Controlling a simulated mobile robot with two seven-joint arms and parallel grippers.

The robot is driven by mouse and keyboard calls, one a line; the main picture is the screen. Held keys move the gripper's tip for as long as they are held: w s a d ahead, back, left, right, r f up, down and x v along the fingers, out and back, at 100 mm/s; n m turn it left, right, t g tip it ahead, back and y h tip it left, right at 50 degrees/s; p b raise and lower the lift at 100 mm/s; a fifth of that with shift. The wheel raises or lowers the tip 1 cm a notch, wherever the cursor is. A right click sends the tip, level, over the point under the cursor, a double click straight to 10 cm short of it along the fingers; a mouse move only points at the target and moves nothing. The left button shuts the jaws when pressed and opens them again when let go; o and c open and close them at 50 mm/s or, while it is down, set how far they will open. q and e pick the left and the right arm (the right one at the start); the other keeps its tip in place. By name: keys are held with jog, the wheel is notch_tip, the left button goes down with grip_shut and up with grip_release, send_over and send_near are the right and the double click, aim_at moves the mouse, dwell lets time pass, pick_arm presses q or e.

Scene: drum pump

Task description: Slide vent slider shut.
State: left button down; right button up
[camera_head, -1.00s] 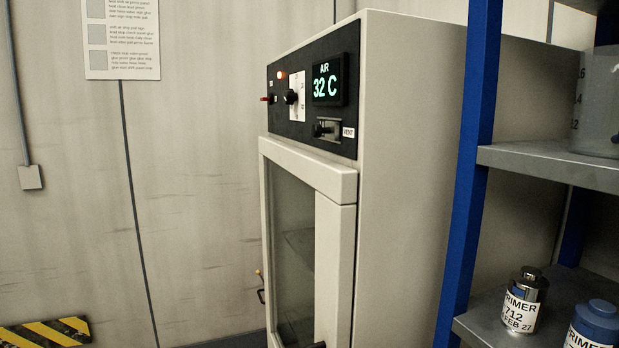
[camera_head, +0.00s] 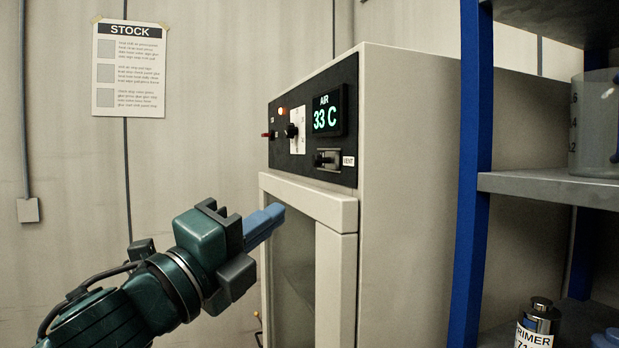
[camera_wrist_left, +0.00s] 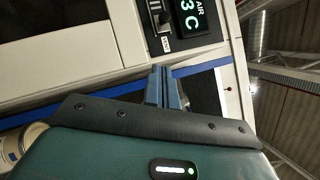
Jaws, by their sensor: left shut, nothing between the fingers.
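The vent slider (camera_head: 319,160) is a small dark knob in a grey slot on the black control panel of the cabinet, left of the VENT label. It sits toward the left end of its slot. It also shows in the left wrist view (camera_wrist_left: 163,20). My left gripper (camera_head: 281,208) has blue fingers, shut and empty, in front of the cabinet door's top left, below the panel and apart from the slider. In the left wrist view its fingers (camera_wrist_left: 162,70) point toward the panel. My right gripper is in neither view.
The cabinet (camera_head: 410,200) has a display reading 33 C (camera_head: 327,112), a dial (camera_head: 291,131) and a red switch (camera_head: 267,135). A blue-posted shelf (camera_head: 540,182) with a bottle (camera_head: 538,322) and beaker (camera_head: 596,120) stands close on the right. The space left of the cabinet is open.

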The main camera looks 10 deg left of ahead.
aim_at(329, 161)
pick_arm(q)
jog(key=shift+w, duration=0.1)
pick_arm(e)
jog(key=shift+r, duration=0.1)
